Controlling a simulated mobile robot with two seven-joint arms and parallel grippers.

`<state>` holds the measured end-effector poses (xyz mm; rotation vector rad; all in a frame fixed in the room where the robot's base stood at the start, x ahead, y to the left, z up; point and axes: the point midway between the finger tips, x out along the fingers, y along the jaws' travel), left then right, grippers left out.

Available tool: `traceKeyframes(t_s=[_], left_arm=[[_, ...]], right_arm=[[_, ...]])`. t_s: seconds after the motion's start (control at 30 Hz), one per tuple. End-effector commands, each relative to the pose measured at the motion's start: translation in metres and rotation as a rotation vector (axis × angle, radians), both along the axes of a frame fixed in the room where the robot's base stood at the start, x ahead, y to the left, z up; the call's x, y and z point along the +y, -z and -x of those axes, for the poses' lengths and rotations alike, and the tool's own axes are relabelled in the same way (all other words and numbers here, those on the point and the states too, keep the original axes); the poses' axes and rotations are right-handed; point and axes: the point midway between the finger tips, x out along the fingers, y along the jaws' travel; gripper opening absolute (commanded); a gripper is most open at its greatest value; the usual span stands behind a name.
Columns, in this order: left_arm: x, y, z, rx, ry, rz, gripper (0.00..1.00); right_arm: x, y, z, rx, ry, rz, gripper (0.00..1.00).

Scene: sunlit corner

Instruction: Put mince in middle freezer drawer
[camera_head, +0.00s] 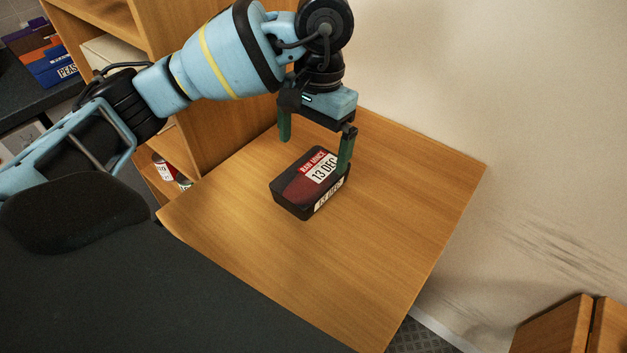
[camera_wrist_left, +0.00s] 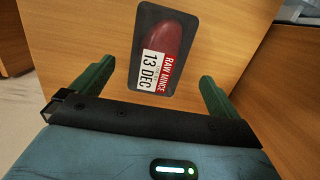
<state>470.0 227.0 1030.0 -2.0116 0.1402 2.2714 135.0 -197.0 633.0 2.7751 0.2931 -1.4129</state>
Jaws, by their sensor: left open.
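The mince (camera_head: 303,187) is a black tray with a dark red top and a label reading "RAW MINCE 13 DEC". It rests on the wooden table (camera_head: 400,215). My left gripper (camera_head: 314,152) is open above the table at the pack's far side, and its right finger overlaps the pack's edge in the head view. In the left wrist view the mince (camera_wrist_left: 160,50) lies ahead, between the lines of the two green fingers of my left gripper (camera_wrist_left: 155,80). Nothing is between the fingers that I can tell is gripped. No freezer drawer is recognisable. My right gripper is not in view.
A wooden shelf unit (camera_head: 180,55) stands behind the table's left side, with a tin (camera_head: 163,168) on a low shelf. A box marked "PEAS" (camera_head: 45,55) sits on a dark counter at the far left. The table's right and front areas are bare. A wall stands at the right.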

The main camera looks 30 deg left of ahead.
Motion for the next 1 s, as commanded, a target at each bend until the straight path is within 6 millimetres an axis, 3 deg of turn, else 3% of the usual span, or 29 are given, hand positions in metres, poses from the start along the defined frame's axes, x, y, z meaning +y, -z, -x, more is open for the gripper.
traceKeyframes(t_s=[0.03, 0.27, 0.63, 0.9, 1.0], left_arm=[[0.0, 0.009, 0.001, 0.005, 0.001, 0.0, 1.0], [0.0, 0.011, 0.001, 0.001, 0.0, 0.0, 1.0], [0.0, 0.059, 0.005, 0.005, 0.0, -0.001, 1.0], [0.0, 0.059, 0.005, -0.001, -0.001, 0.0, 1.0], [0.0, 0.058, 0.005, -0.001, 0.0, 0.0, 0.87]], right_arm=[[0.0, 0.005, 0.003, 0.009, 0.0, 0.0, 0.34], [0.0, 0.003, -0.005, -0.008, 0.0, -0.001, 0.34], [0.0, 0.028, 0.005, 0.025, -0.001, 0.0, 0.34], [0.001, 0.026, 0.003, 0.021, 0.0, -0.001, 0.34], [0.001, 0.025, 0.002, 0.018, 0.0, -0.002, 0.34]])
